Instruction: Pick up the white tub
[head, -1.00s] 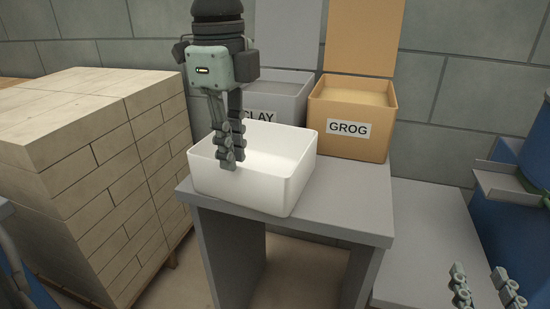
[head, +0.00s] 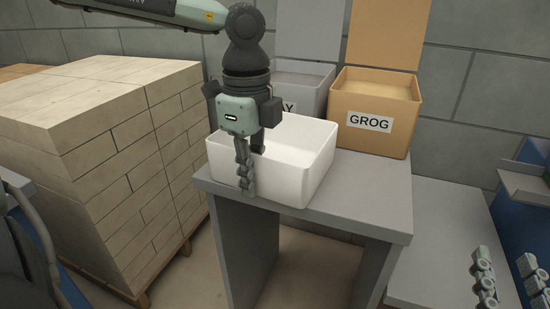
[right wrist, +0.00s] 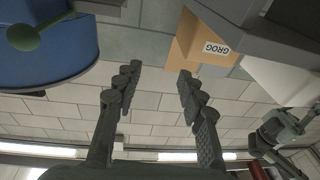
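The white tub (head: 290,183) stands upright on a grey stand (head: 370,205) in the head view. My left gripper (head: 252,165) is over its near wall. One finger hangs outside that wall, and the other reaches down behind the rim, inside the tub. The fingers look apart with the wall between them; contact is hard to tell. My right gripper (head: 507,280) is open and empty at the lower right. In the right wrist view it also shows open (right wrist: 157,85), and part of the white tub (right wrist: 285,80) shows at the right.
An orange GROG box (head: 390,143) and a grey clay box (head: 307,90) stand close behind the tub. A pallet of pale bricks (head: 100,150) stands left of the stand. A lower grey surface (head: 440,225) lies to the right.

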